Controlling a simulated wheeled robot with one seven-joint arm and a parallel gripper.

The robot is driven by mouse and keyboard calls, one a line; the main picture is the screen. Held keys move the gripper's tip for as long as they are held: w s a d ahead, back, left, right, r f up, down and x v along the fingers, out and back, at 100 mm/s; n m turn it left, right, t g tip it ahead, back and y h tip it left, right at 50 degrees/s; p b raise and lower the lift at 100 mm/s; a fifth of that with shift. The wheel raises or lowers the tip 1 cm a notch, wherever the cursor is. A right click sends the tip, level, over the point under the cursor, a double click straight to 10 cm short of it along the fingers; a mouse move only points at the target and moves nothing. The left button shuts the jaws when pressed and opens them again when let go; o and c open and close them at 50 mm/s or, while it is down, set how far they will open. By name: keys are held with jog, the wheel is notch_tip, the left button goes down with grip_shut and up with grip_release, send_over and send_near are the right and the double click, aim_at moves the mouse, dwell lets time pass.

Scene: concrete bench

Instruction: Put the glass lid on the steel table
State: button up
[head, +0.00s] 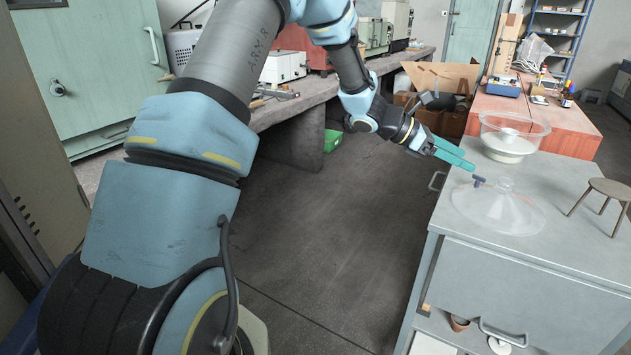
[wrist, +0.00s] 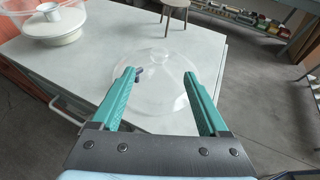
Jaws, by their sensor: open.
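The clear glass lid (head: 503,211) rests knob-up on the pale grey top of the steel table (head: 590,255), near its front left corner. A small dark blue tap sticks out of its side. In the wrist view the lid (wrist: 160,100) shows beyond and between the fingers, with its knob near the top. My gripper (head: 471,160) has teal fingers and hangs just above and to the left of the lid. In the wrist view the gripper (wrist: 160,74) is open, with its fingers spread and nothing held; I cannot tell whether they touch the glass.
A clear glass bowl (head: 535,128) with a white plate stands behind the lid on the table. A small brown three-legged stand (head: 612,187) is to the right. An orange-topped bench (head: 567,122) with clutter lies behind. Floor left of the table is clear.

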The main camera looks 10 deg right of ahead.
jog(key=s+a+f+m+t+y, duration=0.1)
jog(key=a+m+y, duration=0.3)
jog(key=a, duration=1.1)
jog(key=s+a+f+m+t+y, duration=0.1)
jog(key=a+m, duration=0.5)
jog(key=a, duration=1)
jog(key=s+a+f+m+t+y, duration=0.1)
jog(key=s+a+m+t+y, duration=0.2)
jog(key=a+y, duration=0.4)
jog(key=s+a+m, duration=0.1)
jog(key=a+m, duration=0.1)
jog(key=a, duration=0.7)
jog(key=shift+s+a+f+m+t+y, duration=0.15)
jog(key=shift+s+f+m+t+y, duration=0.15)
jog(key=shift+s+m, duration=0.1)
